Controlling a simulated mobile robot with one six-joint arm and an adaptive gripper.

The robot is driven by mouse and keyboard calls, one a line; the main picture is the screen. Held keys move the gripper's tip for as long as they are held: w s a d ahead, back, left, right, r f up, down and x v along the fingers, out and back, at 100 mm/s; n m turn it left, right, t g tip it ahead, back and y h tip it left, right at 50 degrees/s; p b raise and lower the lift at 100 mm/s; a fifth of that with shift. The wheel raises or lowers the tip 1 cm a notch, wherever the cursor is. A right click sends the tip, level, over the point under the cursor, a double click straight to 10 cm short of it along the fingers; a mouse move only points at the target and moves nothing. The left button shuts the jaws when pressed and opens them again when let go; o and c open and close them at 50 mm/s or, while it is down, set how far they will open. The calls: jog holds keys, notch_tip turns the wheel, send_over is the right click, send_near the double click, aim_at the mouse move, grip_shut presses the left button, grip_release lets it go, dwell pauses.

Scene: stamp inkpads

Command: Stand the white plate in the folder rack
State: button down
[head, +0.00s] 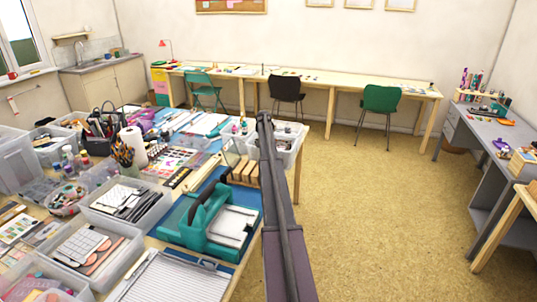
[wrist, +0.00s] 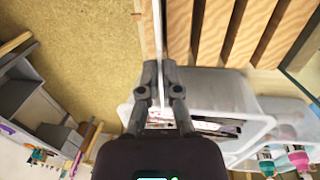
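In the wrist view my gripper (wrist: 162,66) is closed around a thin white strip, which looks like the white plate (wrist: 158,30) seen edge-on. The plate runs upward from between the fingers to the top of the picture. The wooden slats of the folder rack (wrist: 212,32) lie just right of the plate, with dark gaps between them. The plate appears beside the slats; I cannot tell its height over them. In the head view the folder rack (head: 245,172) stands at the table's right side, partly behind my arm. My arm hides the gripper and plate there.
A clear bin (head: 289,143) stands behind the rack and shows below the slats in the wrist view (wrist: 222,92). A teal paper trimmer (head: 195,226) lies in front of the rack. Clear boxes and supplies crowd the table's left. The floor (head: 370,210) at right is open.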

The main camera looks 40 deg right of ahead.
jog(key=c, duration=0.7)
grip_release()
jog(key=shift+r, duration=0.15)
jog(key=shift+w+a+r+p, duration=0.15)
jog(key=shift+w+r+p, duration=0.05)
jog(key=shift+r+p, duration=1.05)
jog(key=shift+w+a+r+p, duration=0.1)
jog(key=shift+w+r+p, duration=0.05)
jog(key=shift+r+p, duration=1.05)
jog(key=shift+f, duration=0.15)
